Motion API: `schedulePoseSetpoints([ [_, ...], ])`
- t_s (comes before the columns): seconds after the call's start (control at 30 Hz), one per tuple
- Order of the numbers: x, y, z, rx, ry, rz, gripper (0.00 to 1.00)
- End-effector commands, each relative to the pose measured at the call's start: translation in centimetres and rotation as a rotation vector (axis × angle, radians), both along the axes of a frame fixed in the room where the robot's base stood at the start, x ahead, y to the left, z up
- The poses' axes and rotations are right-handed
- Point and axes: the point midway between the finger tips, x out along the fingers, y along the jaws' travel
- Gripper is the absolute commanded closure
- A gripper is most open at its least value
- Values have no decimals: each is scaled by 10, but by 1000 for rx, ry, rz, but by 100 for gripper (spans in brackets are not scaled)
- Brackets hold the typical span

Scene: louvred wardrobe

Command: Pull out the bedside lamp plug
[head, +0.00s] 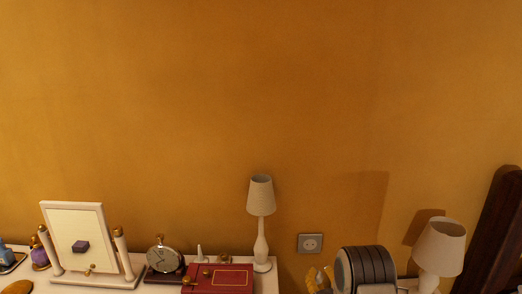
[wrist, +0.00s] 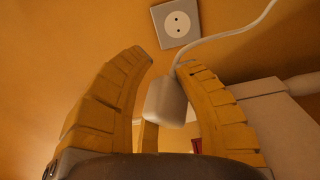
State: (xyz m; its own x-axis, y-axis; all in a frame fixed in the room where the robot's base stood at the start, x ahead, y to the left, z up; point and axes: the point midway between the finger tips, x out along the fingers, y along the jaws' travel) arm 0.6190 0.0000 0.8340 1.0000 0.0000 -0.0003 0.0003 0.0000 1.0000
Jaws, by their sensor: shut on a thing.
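The white plug (wrist: 167,102) is between the yellow fingers of my gripper (wrist: 165,64) in the wrist view, and the gripper is shut on it. Its white cord (wrist: 225,35) runs up and off to the right. The wall socket (wrist: 176,23) is beyond the fingertips; its face is bare, with both holes showing, and the plug is apart from it. In the head view, the socket (head: 310,243) is on the ochre wall, and my gripper (head: 319,279) is below it, partly cut off by the frame. The plug cannot be made out there.
A lamp (head: 261,220) stands on the white dresser (head: 268,283), left of the socket. Another lamp (head: 439,248) is at the right, beside a dark wooden post (head: 492,235). A mirror (head: 75,240), clock (head: 164,260) and red box (head: 218,280) crowd the dresser. The wall above is clear.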

Motion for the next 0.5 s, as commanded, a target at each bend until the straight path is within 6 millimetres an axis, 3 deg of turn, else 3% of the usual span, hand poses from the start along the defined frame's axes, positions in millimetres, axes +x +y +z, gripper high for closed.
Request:
schedulePoseSetpoints([
  [0.03, -7, 0, 12, 0, 6, 0, 100],
  [0.1, -16, 0, 17, 0, 4, 0, 100],
  [0.5, -46, 0, 34, 0, 0, 0, 100],
])
